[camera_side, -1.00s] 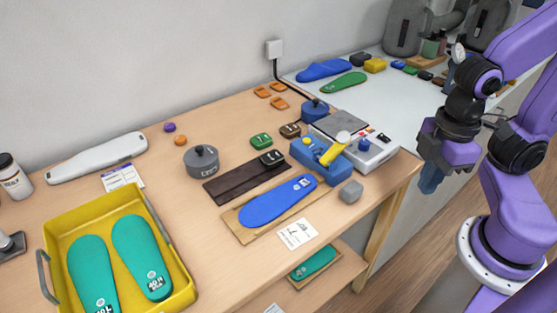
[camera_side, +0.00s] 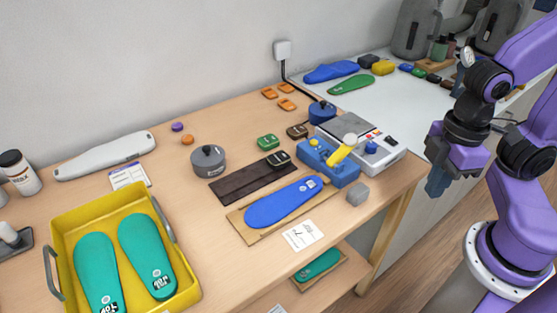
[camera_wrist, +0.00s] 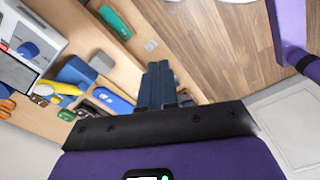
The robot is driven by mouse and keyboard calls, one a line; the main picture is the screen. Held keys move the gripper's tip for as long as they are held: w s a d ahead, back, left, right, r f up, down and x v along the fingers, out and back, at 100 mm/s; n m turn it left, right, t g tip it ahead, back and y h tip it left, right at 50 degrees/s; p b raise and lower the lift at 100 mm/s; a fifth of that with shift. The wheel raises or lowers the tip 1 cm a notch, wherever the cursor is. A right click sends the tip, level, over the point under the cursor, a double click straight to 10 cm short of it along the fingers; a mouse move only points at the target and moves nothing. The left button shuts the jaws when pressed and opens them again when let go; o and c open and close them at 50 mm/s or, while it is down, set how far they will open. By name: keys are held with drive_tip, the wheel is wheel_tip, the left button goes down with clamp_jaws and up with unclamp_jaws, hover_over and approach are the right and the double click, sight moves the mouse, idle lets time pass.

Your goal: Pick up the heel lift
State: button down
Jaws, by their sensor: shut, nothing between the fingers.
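I cannot tell for sure which piece is the heel lift.
A blue insole (camera_side: 284,203) lies on a board at the front. A blue fixture with a yellow handle (camera_side: 341,155) and a grey block (camera_side: 357,192) stand near the right edge. A yellow tray (camera_side: 70,211) holds teal insoles at left. A grey lidded pot (camera_side: 208,160) stands mid-table.

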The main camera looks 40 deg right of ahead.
drive_tip(key=shift+c, duration=1.3)
unclamp_jaws()
drive_tip(key=w+a+r+n, duration=0.1)
drive_tip(key=w+a+r, duration=0.1)
drive_tip(key=w+a, duration=0.55)
drive_tip(key=n, duration=0.4)
hover_over(274, 160)
drive_tip(key=f, duration=1.3)
drive_tip(key=shift+w, duration=0.4)
drive_tip(key=f, duration=0.4)
drive_tip(key=shift+s+f, duration=0.1)
drive_tip(key=shift+s, duration=0.25)
drive_tip(key=shift+f, duration=0.65)
